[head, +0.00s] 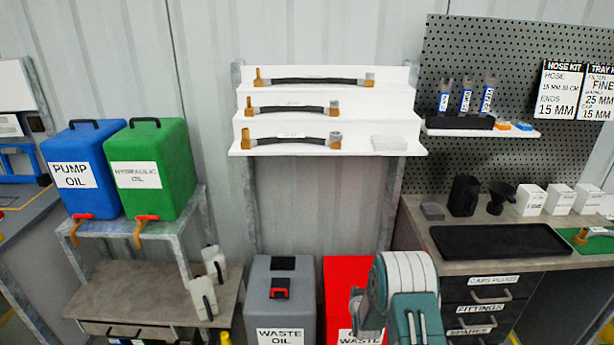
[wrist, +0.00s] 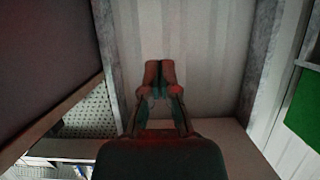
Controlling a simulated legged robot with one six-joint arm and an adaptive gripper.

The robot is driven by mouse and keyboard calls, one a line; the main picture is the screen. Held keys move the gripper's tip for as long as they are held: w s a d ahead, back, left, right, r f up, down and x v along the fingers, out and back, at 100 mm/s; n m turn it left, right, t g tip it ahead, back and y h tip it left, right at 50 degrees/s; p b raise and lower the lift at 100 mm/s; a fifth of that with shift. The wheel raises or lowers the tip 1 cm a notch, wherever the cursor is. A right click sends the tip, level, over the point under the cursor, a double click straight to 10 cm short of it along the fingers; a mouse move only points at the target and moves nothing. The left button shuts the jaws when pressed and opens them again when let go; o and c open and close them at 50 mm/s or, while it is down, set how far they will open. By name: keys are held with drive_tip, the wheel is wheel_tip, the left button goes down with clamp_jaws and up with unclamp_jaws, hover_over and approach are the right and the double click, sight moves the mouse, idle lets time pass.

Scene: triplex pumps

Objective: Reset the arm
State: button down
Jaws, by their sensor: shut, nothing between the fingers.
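My arm, white and teal, shows at the bottom of the head view, in front of the red waste bin (head: 347,275). Dark parts of my gripper (head: 357,306) show at its left side. In the wrist view my gripper (wrist: 159,75) points up the picture with its two reddish-brown fingertips together. It is shut and empty. Behind the fingers is a pale wall panel between grey posts. Nothing touches the fingertips.
Blue pump oil (head: 82,170) and green hydraulic oil (head: 150,168) containers stand on a left rack. A white stepped shelf (head: 240,148) carries three hoses. A grey waste oil bin (head: 284,300) is left of my arm. A black tray (head: 499,240) lies on the right bench.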

wheel_tip(320, 180, up, 16)
drive_tip(key=s+g, duration=0.2)
drive_tip(key=s+r+g, duration=0.2)
drive_tip(key=s+r, duration=0.9)
drive_tip(key=r, duration=0.4)
drive_tip(key=s+r+g, duration=0.1)
drive_tip(key=s+r, duration=0.2)
drive_tip(key=s, duration=1.2)
drive_tip(key=s+r+g, duration=0.2)
drive_tip(key=s+r, duration=0.2)
drive_tip(key=s, duration=1.1)
drive_tip(key=shift+s+a+g, duration=0.15)
drive_tip(key=shift+s+g, duration=0.15)
drive_tip(key=shift+s, duration=0.1)
drive_tip(key=shift+r, duration=0.1)
